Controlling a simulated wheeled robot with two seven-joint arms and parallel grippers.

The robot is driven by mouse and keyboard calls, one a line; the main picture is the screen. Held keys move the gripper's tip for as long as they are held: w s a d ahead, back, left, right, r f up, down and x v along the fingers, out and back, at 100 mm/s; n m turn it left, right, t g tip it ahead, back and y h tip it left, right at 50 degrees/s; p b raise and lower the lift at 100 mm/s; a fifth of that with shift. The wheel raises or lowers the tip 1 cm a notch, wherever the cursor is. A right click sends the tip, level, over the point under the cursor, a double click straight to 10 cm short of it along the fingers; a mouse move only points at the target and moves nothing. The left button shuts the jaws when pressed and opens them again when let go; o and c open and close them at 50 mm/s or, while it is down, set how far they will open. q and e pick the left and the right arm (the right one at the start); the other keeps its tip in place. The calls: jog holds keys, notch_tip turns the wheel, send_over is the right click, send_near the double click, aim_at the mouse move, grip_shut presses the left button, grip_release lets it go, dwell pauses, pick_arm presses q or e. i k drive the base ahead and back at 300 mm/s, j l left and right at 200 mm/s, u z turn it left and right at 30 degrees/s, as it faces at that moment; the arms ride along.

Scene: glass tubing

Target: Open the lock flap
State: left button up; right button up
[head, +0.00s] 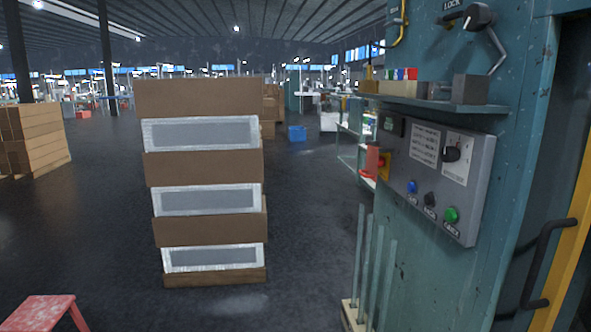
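A "LOCK" label (452,4) is at the top right edge of the head view, on a teal machine cabinet (440,270). Beside it is a dark round knob (478,16) with a bent metal lever (496,52) hanging down to the right. The area above is cut off by the frame, and I cannot tell which part is the lock flap or whether it is open. Neither of my grippers is in view.
Below the lever, a shelf (420,98) holds small blocks. Under it is a grey control panel (455,185) with buttons and a dial. Glass rods (375,270) stand at the cabinet's foot. Stacked boxes (205,165) and a red stool (45,312) are left; dark floor (310,240) lies between.

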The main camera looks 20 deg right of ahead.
aim_at(372, 156)
jog(key=i+j+z, duration=0.2)
jog(key=i, duration=0.3)
jog(key=i+j+z, duration=0.15)
jog(key=i, duration=0.4)
jog(key=i+j+z, duration=0.2)
jog(key=i, duration=0.3)
